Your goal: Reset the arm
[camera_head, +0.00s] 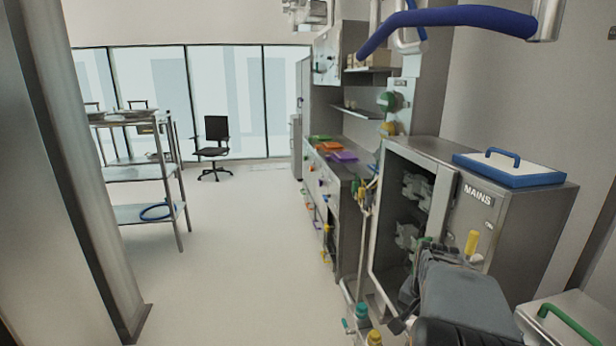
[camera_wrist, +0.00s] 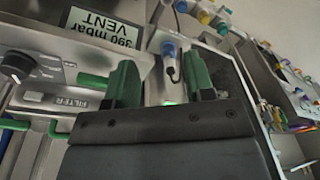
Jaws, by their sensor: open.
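My gripper (camera_wrist: 160,82) shows in the wrist view as two green fingers standing apart on a dark bracket. It is open, with nothing held between the fingers. In the head view my grey and black arm is at the lower right, in front of the steel cabinet marked MAINS (camera_head: 520,225). The far end of the arm is near the cabinet's open front, and its fingers are hard to make out there.
A yellow handle (camera_head: 471,243) is on the cabinet front, close to my arm. A blue-rimmed lid (camera_head: 510,168) lies on top. The wrist view shows a VENT display (camera_wrist: 103,28) and a black knob (camera_wrist: 15,68). A steel shelf rack (camera_head: 140,172) stands left; the floor between is clear.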

